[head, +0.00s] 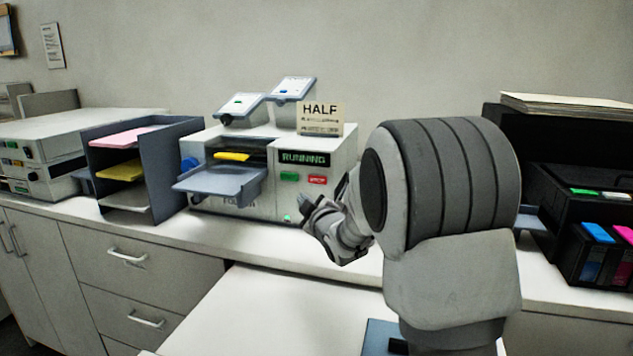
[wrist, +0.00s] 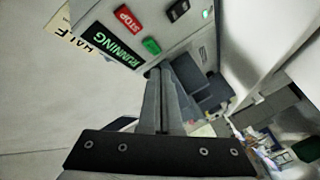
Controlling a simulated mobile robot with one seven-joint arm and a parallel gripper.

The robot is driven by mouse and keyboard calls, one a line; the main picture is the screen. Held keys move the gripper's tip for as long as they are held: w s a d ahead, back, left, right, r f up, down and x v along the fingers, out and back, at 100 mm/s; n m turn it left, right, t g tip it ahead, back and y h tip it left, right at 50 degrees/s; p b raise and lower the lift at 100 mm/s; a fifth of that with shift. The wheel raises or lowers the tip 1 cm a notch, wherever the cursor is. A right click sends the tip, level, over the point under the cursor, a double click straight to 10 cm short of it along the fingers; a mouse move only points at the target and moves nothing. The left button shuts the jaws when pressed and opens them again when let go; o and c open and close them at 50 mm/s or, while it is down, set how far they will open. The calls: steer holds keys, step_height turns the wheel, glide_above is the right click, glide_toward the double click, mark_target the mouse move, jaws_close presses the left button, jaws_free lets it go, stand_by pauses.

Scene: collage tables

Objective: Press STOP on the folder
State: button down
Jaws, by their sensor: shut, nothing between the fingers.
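The folder (head: 258,163) is a pale machine on the counter with a grey-blue tray at its front left. Its display (head: 303,159) reads RUNNING in green. Below the display are a green button (head: 289,177) and the red STOP button (head: 317,180). In the wrist view the red STOP button (wrist: 128,18), the green button (wrist: 151,46) and the display (wrist: 117,46) show near the top. My gripper (head: 304,203) is shut and empty, in front of the folder's lower right face, below the buttons. In the wrist view its fingertips (wrist: 160,72) lie nearest the green button; contact cannot be told.
A HALF sign (head: 320,118) stands on the folder. A paper sorter (head: 157,186) stands to its left. A black printer with ink cartridges (head: 603,243) stands at the far right. A white table surface (head: 270,310) lies in front.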

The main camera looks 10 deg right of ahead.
steer(key=p, duration=0.4)
glide_toward(312, 181)
steer(key=w+a, duration=0.2)
steer(key=w, duration=0.2)
steer(key=shift+w+d+f, duration=0.3)
steer(key=shift+w, duration=0.25)
steer(key=shift+w, duration=0.1)
stand_by(1.4)
steer(key=shift+w+d+b, duration=0.2)
steer(key=shift+w+b, duration=0.05)
steer(key=shift+b, duration=0.1)
steer(key=shift+w+d, duration=0.2)
steer(key=shift+w, duration=0.2)
stand_by(0.6)
steer(key=shift+s, duration=0.1)
steer(key=shift+s+a+b, duration=0.4)
steer(key=shift+s+b, duration=0.3)
steer(key=shift+b, duration=0.15)
